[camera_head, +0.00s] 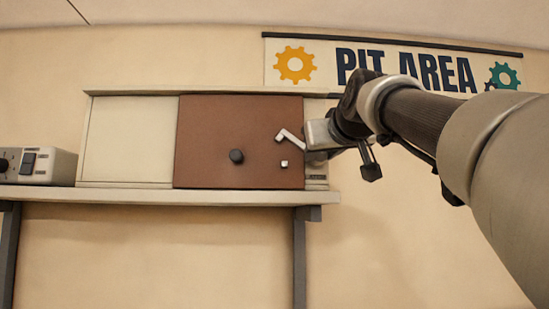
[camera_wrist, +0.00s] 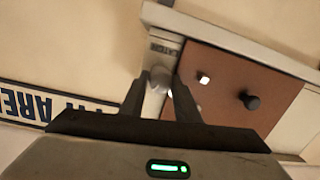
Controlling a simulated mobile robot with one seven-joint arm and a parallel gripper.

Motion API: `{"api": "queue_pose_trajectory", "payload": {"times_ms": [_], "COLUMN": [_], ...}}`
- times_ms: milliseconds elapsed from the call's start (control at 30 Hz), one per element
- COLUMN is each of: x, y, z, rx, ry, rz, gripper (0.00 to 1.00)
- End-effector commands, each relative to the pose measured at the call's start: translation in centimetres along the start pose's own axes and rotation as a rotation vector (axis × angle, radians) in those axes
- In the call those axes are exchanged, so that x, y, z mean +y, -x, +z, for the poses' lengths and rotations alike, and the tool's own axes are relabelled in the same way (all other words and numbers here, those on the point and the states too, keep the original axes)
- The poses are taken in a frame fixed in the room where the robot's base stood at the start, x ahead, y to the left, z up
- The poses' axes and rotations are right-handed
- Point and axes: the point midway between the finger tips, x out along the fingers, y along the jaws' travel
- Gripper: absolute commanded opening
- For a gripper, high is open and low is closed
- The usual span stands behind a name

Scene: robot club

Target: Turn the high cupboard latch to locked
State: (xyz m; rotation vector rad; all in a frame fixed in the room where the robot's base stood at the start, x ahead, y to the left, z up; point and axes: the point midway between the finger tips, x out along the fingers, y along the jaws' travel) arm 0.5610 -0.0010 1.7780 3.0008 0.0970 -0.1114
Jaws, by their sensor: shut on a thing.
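The high cupboard (camera_head: 125,140) has a brown door (camera_head: 208,125), which lies flat in line with its front. The pale latch (camera_head: 290,136) shows as a bent bar at the door's right edge, slanting up to the left. My gripper (camera_head: 311,143) reaches it from the right. In the wrist view my gripper (camera_wrist: 158,88) has its two dark fingers on either side of a pale rounded part of the latch (camera_wrist: 158,76), shut on it. The fingers hide much of the latch. A small white square (camera_head: 284,163) sits on the door below the bar.
A round black knob (camera_head: 237,156) sticks out of the door. The cupboard stands on a shelf (camera_head: 130,196) with dark brackets. A grey device (camera_head: 38,166) stands at the shelf's left. A PIT AREA banner (camera_head: 410,68) hangs behind my arm. The wall below is clear.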

Motion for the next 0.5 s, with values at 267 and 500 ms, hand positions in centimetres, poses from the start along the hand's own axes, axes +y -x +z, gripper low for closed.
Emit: {"api": "queue_pose_trajectory", "payload": {"times_ms": [267, 500], "x": [-0.18, -0.28], "y": [0.01, 0.01], "z": [-0.1, -0.11], "rx": [-0.018, -0.031], "ry": [0.259, 0.452], "rz": [0.016, 0.029], "gripper": [0.0, 0.0]}}
